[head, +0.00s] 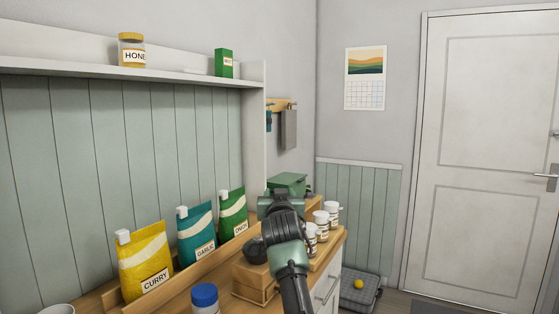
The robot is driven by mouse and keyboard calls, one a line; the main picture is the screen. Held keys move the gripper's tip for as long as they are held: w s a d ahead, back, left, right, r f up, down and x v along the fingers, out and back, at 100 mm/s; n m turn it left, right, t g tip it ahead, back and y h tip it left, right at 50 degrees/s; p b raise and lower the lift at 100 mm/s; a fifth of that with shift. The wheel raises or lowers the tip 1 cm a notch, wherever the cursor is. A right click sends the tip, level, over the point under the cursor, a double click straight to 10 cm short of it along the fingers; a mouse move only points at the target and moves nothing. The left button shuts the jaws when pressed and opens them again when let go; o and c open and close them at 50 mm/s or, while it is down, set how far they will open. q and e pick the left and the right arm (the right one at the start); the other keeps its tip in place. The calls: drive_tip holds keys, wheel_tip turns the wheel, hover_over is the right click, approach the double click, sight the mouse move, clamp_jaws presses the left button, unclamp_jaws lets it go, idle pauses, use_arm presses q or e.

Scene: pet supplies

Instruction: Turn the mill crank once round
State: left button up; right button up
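A wooden box (254,283) stands on the counter, with a dark rounded part (257,250) above it. This may be the mill, but I cannot make out a crank. A green box-like thing (288,183) stands farther back, partly behind my arm. One arm of mine, seemingly the right, rises from the bottom edge right of the middle. Its gripper end (281,203) is in front of the green thing. Its fingers are hidden, so I cannot tell open from shut or whether it touches anything. My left gripper is not in view.
Yellow curry (145,262), teal (196,234) and green (232,213) pouches line the counter's back. A blue-lidded jar (205,298) stands in front. Several white-capped jars (322,225) stand right of my arm. A shelf (130,73) runs above. A grey tray (360,291) lies on the floor.

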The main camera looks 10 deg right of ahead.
wheel_tip(320, 180, up, 11)
drive_tip(key=shift+r, duration=0.2)
